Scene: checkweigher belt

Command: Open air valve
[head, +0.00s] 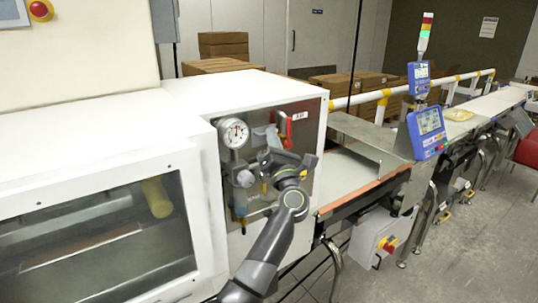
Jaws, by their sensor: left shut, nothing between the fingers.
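The air valve's red lever (289,127) shows on the metal panel of the white cabinet, beside a small "AIR" label (300,116). The lever stands roughly upright. My left gripper (278,154) is in front of the panel, just below the lever, shut and empty. It hides the lower part of the valve and some fittings. I cannot tell whether it touches the lever. A round pressure gauge (234,134) is left of the gripper. My right gripper is not in view.
The white cabinet (235,88) has a dark window (95,240) at the left. A conveyor belt (345,178) with blue displays (427,132) runs right. Grey floor (450,255) is open at the lower right.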

